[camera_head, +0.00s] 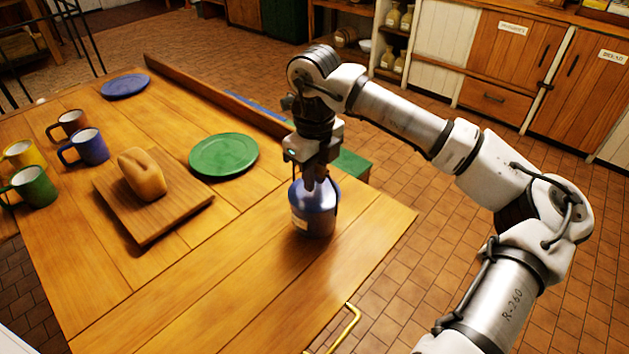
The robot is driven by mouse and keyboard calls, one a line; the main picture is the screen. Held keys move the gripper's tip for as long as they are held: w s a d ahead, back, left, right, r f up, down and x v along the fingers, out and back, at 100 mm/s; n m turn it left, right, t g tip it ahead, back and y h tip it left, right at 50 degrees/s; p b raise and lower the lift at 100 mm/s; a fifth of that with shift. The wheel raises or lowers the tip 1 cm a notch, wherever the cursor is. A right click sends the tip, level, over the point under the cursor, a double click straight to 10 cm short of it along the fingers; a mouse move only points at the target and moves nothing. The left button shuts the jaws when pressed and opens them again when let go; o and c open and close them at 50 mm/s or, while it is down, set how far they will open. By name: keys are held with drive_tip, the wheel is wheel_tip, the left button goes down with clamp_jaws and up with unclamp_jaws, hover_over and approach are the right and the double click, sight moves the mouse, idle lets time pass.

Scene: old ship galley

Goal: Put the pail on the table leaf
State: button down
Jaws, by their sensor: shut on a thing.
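The blue pail (318,218) has a pale label on its side and stands upright over the near right end of the wooden table. My gripper (310,184) points down from above and is shut on the pail's top; the fingertips are partly hidden there. The table leaf appears to be this bare near end of the table (235,290). The pail's base is at or very close to the wood; I cannot tell whether it touches.
A green plate (223,155), a cutting board (195,207) with a loaf (142,175), several mugs (86,147) and a blue plate (126,86) are on the table. A brass rail (350,328) shows by the near edge. The wood in front of the pail is clear.

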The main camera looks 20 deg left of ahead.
drive_tip(key=shift+f, duration=1.1)
drive_tip(key=shift+f, duration=0.15)
drive_tip(key=c, duration=1.3)
unclamp_jaws()
wheel_tip(320, 180, up, 12)
drive_tip(key=shift+r+b, duration=0.15)
drive_tip(key=shift+b, duration=0.6)
